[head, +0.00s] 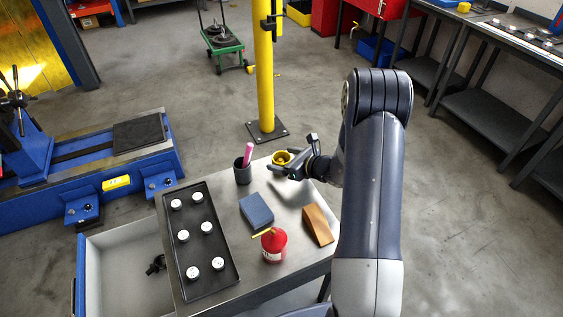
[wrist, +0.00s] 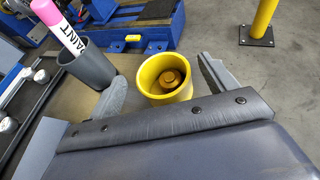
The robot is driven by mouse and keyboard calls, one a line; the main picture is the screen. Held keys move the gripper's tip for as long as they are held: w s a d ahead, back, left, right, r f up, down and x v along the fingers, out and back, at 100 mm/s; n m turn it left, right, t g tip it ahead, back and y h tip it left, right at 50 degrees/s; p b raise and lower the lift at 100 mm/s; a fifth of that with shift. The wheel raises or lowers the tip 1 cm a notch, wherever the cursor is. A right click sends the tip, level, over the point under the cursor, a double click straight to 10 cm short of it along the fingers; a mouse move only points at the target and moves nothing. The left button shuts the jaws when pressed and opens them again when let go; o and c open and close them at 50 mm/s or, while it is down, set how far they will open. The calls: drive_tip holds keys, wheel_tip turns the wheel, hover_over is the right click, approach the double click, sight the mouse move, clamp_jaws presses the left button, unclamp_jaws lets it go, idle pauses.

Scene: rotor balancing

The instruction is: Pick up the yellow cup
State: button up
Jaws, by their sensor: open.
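The yellow cup (head: 282,157) stands upright near the far edge of the metal table (head: 219,188). My gripper (head: 290,158) is at the cup, reaching in from the right. In the wrist view my gripper (wrist: 160,80) is open, with one finger on the left of the cup and one on the right. I cannot tell whether either finger touches it.
A dark cup (head: 243,173) holding a pink marker (head: 248,152) stands just left of the yellow cup. A blue block (head: 257,211), an orange-brown block (head: 318,225), a red can (head: 273,246) and a black tray (head: 228,268) with several white pieces are also on the table.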

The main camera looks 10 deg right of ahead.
sight(275, 156)
drive_tip(key=shift+p+x, duration=0.35)
drive_tip(key=shift+x, duration=1.45)
drive_tip(key=shift+d+r, duration=0.1)
drive_tip(key=shift+d, duration=0.05)
drive_tip(key=shift+c, duration=0.4)
drive_tip(key=c, duration=1)
drive_tip(key=shift+o, duration=0.2)
